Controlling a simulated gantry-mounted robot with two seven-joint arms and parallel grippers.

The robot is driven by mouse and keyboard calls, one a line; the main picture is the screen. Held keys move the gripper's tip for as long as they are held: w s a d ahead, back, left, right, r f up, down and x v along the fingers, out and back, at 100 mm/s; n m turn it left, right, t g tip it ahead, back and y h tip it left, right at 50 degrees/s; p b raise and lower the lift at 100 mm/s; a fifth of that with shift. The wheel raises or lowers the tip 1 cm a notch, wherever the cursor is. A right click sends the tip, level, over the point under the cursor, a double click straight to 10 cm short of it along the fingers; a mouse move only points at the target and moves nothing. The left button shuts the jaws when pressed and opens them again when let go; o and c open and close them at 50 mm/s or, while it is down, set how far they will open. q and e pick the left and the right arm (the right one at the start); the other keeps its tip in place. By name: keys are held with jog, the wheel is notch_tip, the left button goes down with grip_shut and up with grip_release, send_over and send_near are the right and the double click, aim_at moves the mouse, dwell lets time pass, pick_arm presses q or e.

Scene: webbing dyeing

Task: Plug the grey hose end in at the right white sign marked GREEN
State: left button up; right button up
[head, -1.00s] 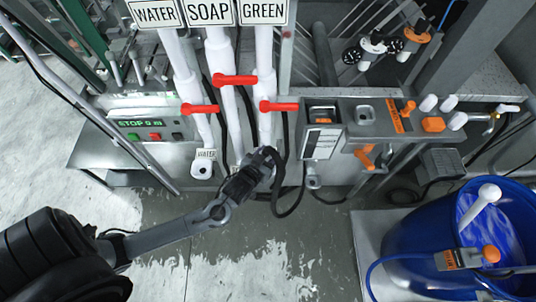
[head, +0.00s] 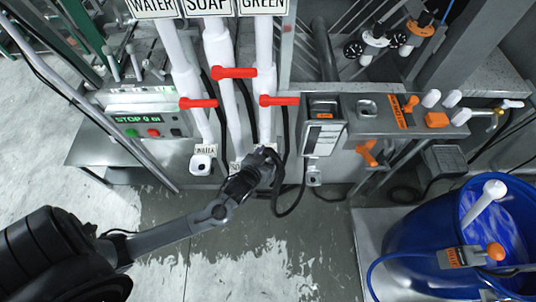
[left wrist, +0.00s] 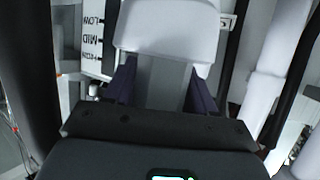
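The large white GREEN sign (head: 262,5) is the rightmost of three at the top of the head view, partly cut off. A white pipe (head: 264,60) with a red lever (head: 279,100) runs down from it. My left gripper (head: 268,160) is at the foot of that pipe and hides the socket area there. In the left wrist view a pale grey block, seemingly the grey hose end (left wrist: 166,32), sits between the dark fingers, which look closed on it. A black hose (head: 283,212) loops beside the gripper. I cannot tell whether the end is seated. My right gripper is out of view.
The WATER socket (head: 201,165) is open to the left; the SOAP label is partly hidden by my arm. A grey box with a scale (head: 323,138) and an orange-handled valve (head: 366,152) are to the right. A blue barrel (head: 420,235) stands at lower right.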

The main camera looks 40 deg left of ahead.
pick_arm(q)
jog(key=o, duration=0.3)
jog(key=shift+o, duration=0.2)
jog(key=s+d+r+m+g+h+p, duration=0.1)
jog(key=s+d+r+g, duration=0.15)
jog(key=s, duration=0.45)
jog(key=s+d+r+m+g+h, duration=0.1)
jog(key=s+d+m+g, duration=0.2)
jog(key=s, duration=0.4)
jog(key=s+d+r+g+h+p, duration=0.1)
jog(key=s+d+r+g, duration=0.2)
jog(key=s, duration=0.4)
notch_tip(320, 180, up, 17)
jog(key=g+p, duration=0.1)
jog(key=p, duration=1.6)
jog(key=shift+a+p, duration=0.2)
jog(key=shift+p, duration=0.15)
